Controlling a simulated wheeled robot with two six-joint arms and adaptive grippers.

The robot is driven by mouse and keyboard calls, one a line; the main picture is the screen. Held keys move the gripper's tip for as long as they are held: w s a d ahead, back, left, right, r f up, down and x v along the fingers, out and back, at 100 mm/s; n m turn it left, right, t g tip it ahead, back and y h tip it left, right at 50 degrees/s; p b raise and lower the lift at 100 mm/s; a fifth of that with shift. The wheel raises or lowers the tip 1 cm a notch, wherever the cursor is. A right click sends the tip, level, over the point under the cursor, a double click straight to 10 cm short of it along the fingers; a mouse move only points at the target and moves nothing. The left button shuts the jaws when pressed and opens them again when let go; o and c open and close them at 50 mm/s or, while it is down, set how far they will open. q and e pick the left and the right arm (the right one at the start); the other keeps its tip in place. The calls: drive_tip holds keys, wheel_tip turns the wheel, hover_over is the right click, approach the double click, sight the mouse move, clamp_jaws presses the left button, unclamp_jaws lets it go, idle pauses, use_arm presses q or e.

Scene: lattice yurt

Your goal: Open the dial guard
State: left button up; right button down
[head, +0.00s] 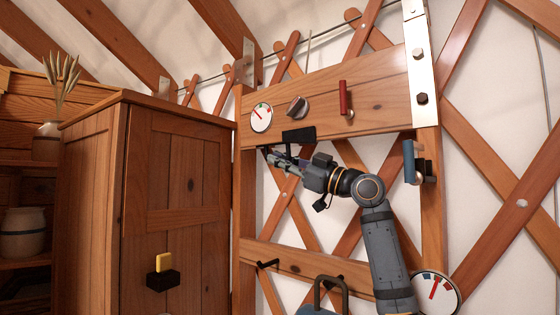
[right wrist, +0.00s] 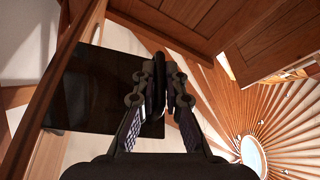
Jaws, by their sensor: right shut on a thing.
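The dial guard appears to be the dark flat plate (head: 299,135) just below the round dial knob (head: 298,107) on the upper wooden board. The knob shows uncovered above it. In the right wrist view the dark plate (right wrist: 85,95) fills the left of the picture behind my fingers. My right gripper (head: 272,157) is below and left of the plate. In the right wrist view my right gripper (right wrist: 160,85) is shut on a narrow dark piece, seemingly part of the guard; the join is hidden. My left gripper is not in view.
A white gauge (head: 262,117) sits left of the knob and a red lever (head: 345,98) right of it. A blue handle (head: 409,160) is on the right post. A lower gauge (head: 435,291) is near my right arm. A wooden cabinet (head: 180,210) stands close on the left.

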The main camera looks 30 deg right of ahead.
drive_tip(key=c, duration=1.7)
unclamp_jaws()
drive_tip(key=shift+d, duration=0.1)
drive_tip(key=v, duration=0.7)
drive_tip(key=shift+s+f, duration=0.1)
drive_tip(key=shift+s, duration=0.1)
drive_tip(key=shift+d, duration=0.1)
